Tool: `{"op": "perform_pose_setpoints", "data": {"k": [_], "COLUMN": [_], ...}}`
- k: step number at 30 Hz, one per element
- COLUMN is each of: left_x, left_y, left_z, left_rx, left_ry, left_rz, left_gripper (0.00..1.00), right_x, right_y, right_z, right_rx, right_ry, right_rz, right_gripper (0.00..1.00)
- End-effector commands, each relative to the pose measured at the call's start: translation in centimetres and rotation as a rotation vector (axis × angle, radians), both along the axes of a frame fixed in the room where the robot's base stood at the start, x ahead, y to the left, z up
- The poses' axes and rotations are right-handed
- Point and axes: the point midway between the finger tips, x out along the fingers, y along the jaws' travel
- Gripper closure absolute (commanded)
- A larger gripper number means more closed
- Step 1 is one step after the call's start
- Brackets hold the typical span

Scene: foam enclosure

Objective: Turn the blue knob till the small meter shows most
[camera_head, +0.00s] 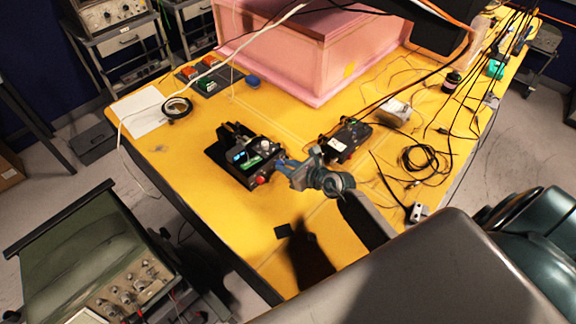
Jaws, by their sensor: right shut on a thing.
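A black box-shaped device (228,163) stands on the yellow table, with a small lit meter (240,156) and a green part on its front panel. A red knob (261,180) sits at its near right corner. My right gripper (283,167) reaches in from the lower right and is shut at the right side of the device. The blue knob is at its fingertips, mostly hidden by the gripper. The meter's reading is too small to tell. My left gripper is not in view.
A large pink foam box (300,55) stands behind. A second black device (345,138) and a white box (394,112) lie to the right, among loose cables (425,158). A tape roll (177,107) lies on the left. The table's front left is clear.

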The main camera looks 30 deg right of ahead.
Motion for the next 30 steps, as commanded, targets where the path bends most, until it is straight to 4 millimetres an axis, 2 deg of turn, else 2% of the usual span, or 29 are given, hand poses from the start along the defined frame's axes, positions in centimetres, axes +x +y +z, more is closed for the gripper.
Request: {"op": "perform_pose_setpoints", "data": {"k": [12,30], "left_x": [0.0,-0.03], "left_y": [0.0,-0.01], "left_z": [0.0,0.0], "left_rx": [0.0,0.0], "left_ry": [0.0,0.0], "left_rz": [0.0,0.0], "left_gripper": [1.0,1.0], "right_x": [-0.09,-0.11], "right_y": [0.31,0.35], "right_z": [0.0,-0.04], "right_rx": [-0.249,-0.318], "right_ry": [-0.088,-0.111], "right_rz": [-0.001,0.0], "right_gripper": [1.0,1.0]}}
